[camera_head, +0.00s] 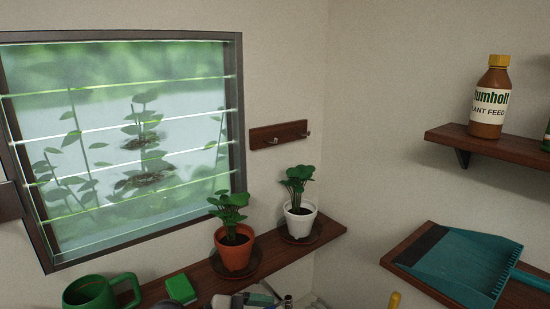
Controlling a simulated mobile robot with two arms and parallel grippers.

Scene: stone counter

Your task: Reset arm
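Neither of my grippers shows in the head view, and no part of my arms can be made out for sure. The view looks at a room corner with a window (130,130) on the left wall and wooden shelves. Nothing in view can be seen held.
A shelf (325,231) holds an orange pot (236,255), a white pot (300,220), a green mug (90,293) and a green block (180,289). Right shelves hold a brown bottle (489,105) and a teal dustpan (460,265). Clutter (262,298) lies at the bottom edge.

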